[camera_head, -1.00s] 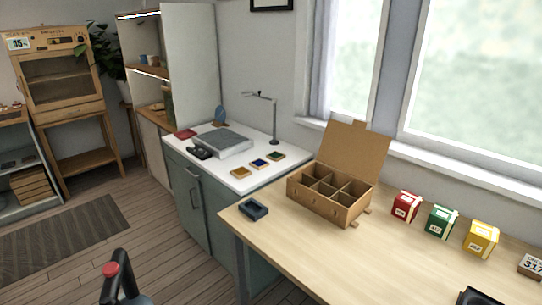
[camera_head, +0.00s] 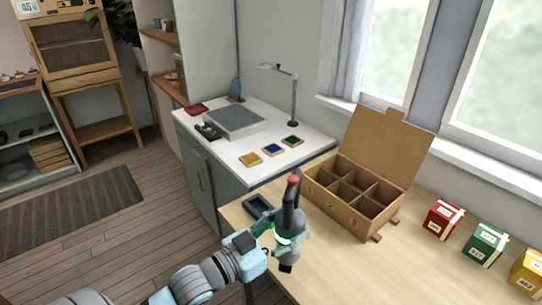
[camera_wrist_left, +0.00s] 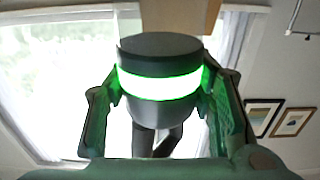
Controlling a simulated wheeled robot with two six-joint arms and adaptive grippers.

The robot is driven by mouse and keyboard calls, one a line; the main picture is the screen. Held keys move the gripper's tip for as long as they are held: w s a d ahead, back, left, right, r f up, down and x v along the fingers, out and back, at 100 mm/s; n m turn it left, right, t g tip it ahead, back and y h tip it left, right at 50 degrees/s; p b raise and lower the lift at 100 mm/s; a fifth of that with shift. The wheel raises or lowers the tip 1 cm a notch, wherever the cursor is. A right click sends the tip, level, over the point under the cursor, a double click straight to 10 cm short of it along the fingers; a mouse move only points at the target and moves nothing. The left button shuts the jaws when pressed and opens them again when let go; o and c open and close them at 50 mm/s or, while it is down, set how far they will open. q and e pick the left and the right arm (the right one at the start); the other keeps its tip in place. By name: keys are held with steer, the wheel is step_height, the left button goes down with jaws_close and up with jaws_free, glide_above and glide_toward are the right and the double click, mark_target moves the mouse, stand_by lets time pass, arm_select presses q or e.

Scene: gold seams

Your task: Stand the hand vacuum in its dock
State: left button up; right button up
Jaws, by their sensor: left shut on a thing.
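The hand vacuum (camera_head: 294,245) is dark grey with a red button at the top of its handle and a dark nozzle at its lower end. My left gripper (camera_head: 282,237) is shut around its body and holds it roughly upright at the table's front left. In the left wrist view the vacuum (camera_wrist_left: 160,112) sits between the two green fingers, with a bright green light band around it. The dock (camera_head: 254,203), a small dark blue-grey tray, lies on the wooden table's left corner, just behind and left of the vacuum; the vacuum and gripper partly cover it. My right gripper is not seen.
An open cardboard box (camera_head: 335,209) with compartments stands right of the vacuum on the wooden table (camera_head: 400,275). Red (camera_head: 441,220), green (camera_head: 484,244) and yellow (camera_head: 527,272) boxes stand farther right. A white counter (camera_head: 225,155) with a lamp (camera_head: 294,100) is behind.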

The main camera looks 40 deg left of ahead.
arm_select(q)
steer(key=w+a+f+n+g+y+b, duration=0.1)
steer(key=w+a+n+y+b, duration=0.1)
steer(key=w+a+n+y, duration=0.3)
steer(key=w+a+n+g+y+b, duration=0.1)
steer(key=w+a+n+y+b, duration=0.1)
steer(key=w+a+n+y, duration=0.3)
steer(key=w+a+y, duration=0.4)
steer(key=a+y, duration=0.2)
steer(key=a, duration=0.3)
steer(key=shift+w+f+n+g, duration=0.15)
steer(key=shift+f+n+g, duration=0.2)
steer(key=shift+n+g, duration=0.05)
steer(key=shift+d+r, duration=0.1)
steer(key=shift+r, duration=0.05)
steer(key=shift+f+b, duration=1.6)
steer(key=shift+b, duration=0.15)
steer(key=o, duration=1.8)
